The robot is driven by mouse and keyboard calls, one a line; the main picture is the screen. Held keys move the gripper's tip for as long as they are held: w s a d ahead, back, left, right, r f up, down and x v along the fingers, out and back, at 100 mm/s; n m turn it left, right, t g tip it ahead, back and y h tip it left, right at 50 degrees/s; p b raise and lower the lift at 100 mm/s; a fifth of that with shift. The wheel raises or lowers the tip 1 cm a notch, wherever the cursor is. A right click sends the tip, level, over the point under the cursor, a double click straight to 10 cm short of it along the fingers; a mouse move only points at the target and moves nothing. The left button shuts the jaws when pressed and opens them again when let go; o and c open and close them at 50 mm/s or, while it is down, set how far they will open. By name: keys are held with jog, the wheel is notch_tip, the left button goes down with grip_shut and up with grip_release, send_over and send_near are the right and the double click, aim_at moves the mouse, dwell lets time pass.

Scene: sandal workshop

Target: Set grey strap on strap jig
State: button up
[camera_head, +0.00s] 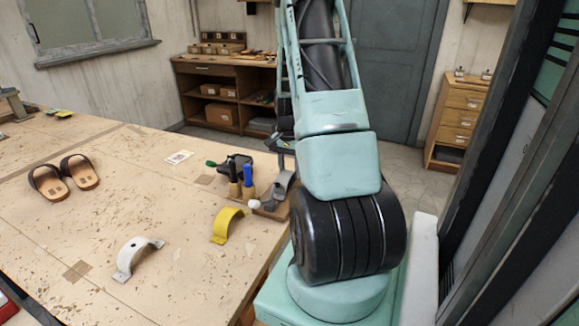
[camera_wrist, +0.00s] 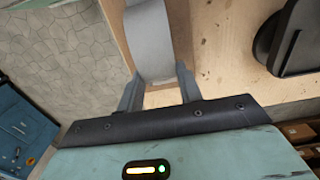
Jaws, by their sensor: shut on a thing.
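My gripper (camera_wrist: 157,82) is shut on the grey strap (camera_wrist: 150,38), which lies between its two fingers in the wrist view. In the head view the grey strap (camera_head: 282,184) shows as a curved band at the table's right edge, partly behind my arm. A brown wooden block (camera_head: 270,211) with a grey part on it sits just below the strap; it may be the strap jig. I cannot tell whether the strap touches it. My arm hides much of this spot.
A yellow strap (camera_head: 226,225) and a white strap (camera_head: 137,258) lie on the table (camera_head: 180,285). Blue- and black-handled tools (camera_head: 248,188) stand close left of the grey strap, with a black clamp (camera_head: 238,164) behind. Sandals (camera_head: 64,177) lie farther left.

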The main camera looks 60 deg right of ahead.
jog(key=shift+f, duration=0.1)
jog(key=o, duration=1)
